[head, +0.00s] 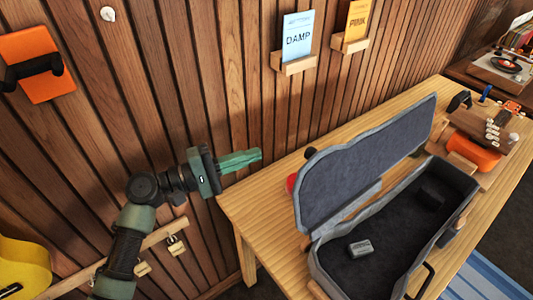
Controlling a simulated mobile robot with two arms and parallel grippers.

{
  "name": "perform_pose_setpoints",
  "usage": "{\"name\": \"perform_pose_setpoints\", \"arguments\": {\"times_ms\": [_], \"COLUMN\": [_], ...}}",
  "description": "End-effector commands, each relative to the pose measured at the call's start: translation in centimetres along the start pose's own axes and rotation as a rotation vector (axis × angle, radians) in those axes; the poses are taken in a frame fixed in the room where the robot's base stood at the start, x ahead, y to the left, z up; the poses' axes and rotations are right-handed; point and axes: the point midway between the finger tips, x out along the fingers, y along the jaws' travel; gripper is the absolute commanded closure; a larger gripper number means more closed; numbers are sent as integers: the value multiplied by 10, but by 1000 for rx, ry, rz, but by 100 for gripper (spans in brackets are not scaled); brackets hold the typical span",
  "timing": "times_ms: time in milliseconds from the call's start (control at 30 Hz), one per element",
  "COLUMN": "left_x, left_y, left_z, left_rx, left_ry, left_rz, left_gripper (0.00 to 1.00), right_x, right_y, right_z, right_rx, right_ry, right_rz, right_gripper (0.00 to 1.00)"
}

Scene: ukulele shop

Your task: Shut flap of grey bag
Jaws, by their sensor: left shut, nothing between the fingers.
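The grey bag (339,255) lies open on the wooden table, its padded dark inside showing. Its flap (365,155) stands raised along the bag's far long side, leaning back toward the wall. A small grey block (360,247) lies inside the bag. My left gripper (258,155) is shut and empty. It is left of the raised flap in the picture, near the table's left corner, and does not appear to touch the flap. My right gripper is out of view.
The slatted wood wall runs behind the table (240,203). A red object (291,184) is partly hidden behind the flap. A wooden stand with an orange part (472,153) sits at the table's right end. Card holders (294,65) hang on the wall.

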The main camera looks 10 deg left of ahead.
Motion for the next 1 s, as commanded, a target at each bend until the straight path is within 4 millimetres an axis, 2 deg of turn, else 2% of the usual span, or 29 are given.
{"name": "perform_pose_setpoints", "arguments": {"times_ms": [300,433,500,700,1000], "left_x": [68,91,91,95,96], "left_y": [5,4,4,0,-2], "left_z": [3,5,18,37,40], "left_rx": [0,0,-1,1,3], "left_ry": [-3,-3,-1,-1,0], "left_rz": [1,-1,-2,-3,-3], "left_gripper": [100,100,100,100,100], "right_x": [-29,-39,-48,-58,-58], "right_y": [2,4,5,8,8], "right_z": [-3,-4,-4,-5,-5], "right_rx": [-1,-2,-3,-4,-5], "right_ry": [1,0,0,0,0], "right_rz": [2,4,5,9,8], "right_gripper": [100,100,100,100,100]}}
